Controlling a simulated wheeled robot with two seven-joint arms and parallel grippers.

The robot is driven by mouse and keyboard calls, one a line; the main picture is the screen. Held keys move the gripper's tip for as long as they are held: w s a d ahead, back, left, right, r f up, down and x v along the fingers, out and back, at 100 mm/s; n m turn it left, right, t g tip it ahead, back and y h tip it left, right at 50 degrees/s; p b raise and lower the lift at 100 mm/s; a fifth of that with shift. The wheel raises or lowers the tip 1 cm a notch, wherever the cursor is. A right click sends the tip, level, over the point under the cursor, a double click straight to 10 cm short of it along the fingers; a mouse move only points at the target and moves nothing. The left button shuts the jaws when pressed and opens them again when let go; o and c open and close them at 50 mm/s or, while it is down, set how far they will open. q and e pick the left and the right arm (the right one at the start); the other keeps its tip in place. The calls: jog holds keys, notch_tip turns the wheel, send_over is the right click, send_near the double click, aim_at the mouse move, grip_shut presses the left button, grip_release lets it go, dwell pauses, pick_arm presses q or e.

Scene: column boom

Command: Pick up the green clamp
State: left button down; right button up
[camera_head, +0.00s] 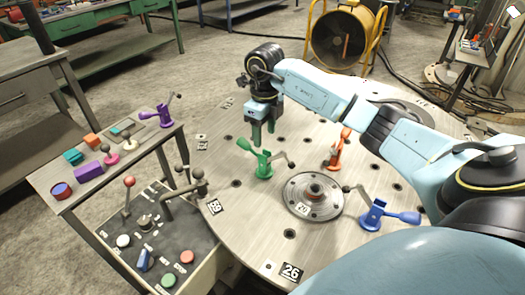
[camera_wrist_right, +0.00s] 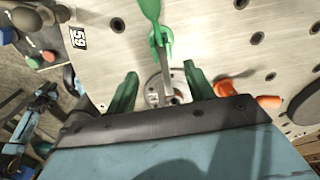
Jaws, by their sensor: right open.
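The green clamp (camera_head: 263,166) stands on the round metal table, with a green handle to the left and a grey lever to the right. My right gripper (camera_head: 262,132) is open and empty, its fingers pointing down just above and behind the clamp. In the right wrist view, the clamp (camera_wrist_right: 160,38) shows ahead of and between the two green fingers of the gripper (camera_wrist_right: 160,70), its lever running down between them. I cannot tell from these views whether the fingers touch it. My left gripper is not in view.
An orange clamp (camera_head: 337,150) and a blue clamp (camera_head: 375,215) stand to the right on the table (camera_head: 225,212). A round flange (camera_head: 313,208) lies in front. A side bench (camera_head: 60,205) holds a purple clamp (camera_head: 161,113) and several blocks. A control panel with levers stands at the left.

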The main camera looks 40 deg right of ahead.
aim_at(265, 152)
notch_tip(265, 152, down, 3)
jog(key=shift+w+r, duration=0.1)
notch_tip(265, 152, down, 6)
jog(key=shift+d+r+b, duration=0.1)
jog(key=shift+b, duration=0.6)
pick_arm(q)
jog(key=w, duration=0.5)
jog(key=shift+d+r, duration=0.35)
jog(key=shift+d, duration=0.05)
pick_arm(e)
jog(key=shift+r, duration=0.1)
jog(key=c, duration=1.1)
